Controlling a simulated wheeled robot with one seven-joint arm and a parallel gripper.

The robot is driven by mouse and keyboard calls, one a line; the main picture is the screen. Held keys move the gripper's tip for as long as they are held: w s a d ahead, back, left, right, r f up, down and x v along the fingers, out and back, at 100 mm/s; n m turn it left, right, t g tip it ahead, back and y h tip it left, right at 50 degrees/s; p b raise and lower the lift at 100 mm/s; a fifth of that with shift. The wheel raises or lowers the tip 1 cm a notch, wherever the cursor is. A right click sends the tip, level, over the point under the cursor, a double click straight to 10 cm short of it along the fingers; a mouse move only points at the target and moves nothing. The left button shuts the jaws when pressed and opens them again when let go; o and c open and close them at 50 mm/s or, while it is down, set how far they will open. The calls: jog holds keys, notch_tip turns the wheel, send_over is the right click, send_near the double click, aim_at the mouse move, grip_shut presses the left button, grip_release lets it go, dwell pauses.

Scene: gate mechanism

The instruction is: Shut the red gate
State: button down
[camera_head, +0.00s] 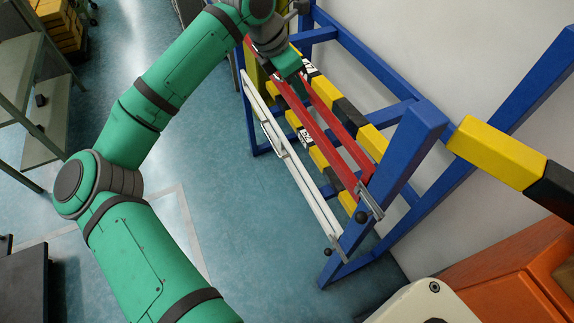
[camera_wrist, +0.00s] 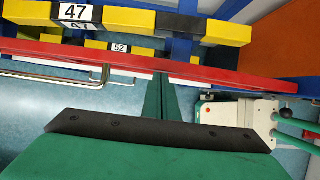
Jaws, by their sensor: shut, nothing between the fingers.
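The red gate (camera_head: 324,120) shows in the head view as long red bars running from the upper middle down toward a blue post. My gripper (camera_head: 290,66) is over its far upper part. In the wrist view the red gate (camera_wrist: 75,54) crosses the picture as a long red bar. My gripper (camera_wrist: 161,78) is shut and empty there, its fingertips overlapping the bar's lower edge; I cannot tell if they touch. A metal latch (camera_head: 369,202) sits at the near end by the blue post. The gate's far end is partly hidden behind my arm.
A blue frame (camera_head: 412,150) surrounds the gate. Yellow and black beams (camera_head: 345,110) run alongside, labelled 47 and 52. A white rail (camera_head: 300,178) with a metal handle lies on the left side. Orange cabinet (camera_head: 500,290) is at lower right.

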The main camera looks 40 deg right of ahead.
jog(key=shift+s+d+r+h, duration=0.15)
jog(key=shift+s+d, duration=0.05)
jog(key=shift+d, duration=0.35)
jog(key=shift+s+d+r+h, duration=0.1)
jog(key=shift+s+d+h, duration=0.05)
jog(key=shift+d, duration=0.35)
jog(key=w+a, duration=0.1)
jog(key=a, duration=0.5)
jog(key=d+r, duration=0.3)
jog(key=r, duration=0.6)
